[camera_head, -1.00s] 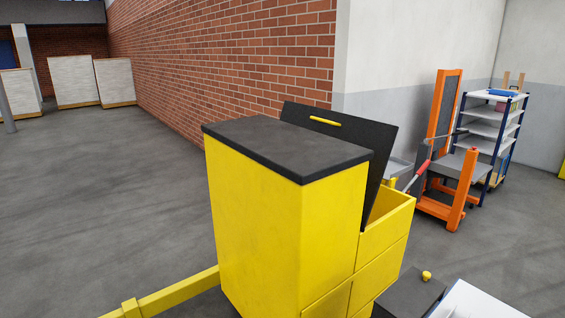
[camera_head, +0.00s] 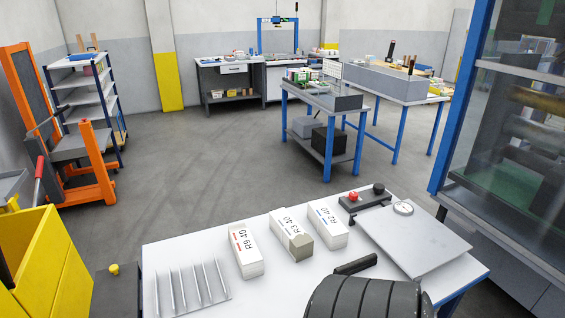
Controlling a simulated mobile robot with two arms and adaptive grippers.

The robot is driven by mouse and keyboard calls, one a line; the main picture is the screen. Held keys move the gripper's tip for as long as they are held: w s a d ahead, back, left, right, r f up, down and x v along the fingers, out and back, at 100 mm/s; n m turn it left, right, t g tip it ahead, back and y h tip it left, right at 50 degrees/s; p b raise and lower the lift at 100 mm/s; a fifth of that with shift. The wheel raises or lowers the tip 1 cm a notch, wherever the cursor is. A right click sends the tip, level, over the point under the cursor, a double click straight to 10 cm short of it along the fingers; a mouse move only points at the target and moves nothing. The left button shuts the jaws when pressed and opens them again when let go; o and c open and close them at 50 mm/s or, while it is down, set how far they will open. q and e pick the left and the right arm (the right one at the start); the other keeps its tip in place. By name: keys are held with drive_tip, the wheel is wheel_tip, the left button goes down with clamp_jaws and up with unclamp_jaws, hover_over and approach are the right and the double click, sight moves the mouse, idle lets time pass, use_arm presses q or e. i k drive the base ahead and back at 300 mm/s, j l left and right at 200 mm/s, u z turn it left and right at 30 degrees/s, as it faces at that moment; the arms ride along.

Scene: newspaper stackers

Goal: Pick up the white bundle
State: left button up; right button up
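A grey plate (camera_head: 415,240) with a round gauge lies at the right. A yellow bin (camera_head: 45,270) and an orange lifter (camera_head: 85,160) stand left. Open floor (camera_head: 220,150) lies beyond the table.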

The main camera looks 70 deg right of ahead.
sight(299, 244)
drive_tip(key=z, duration=2.15)
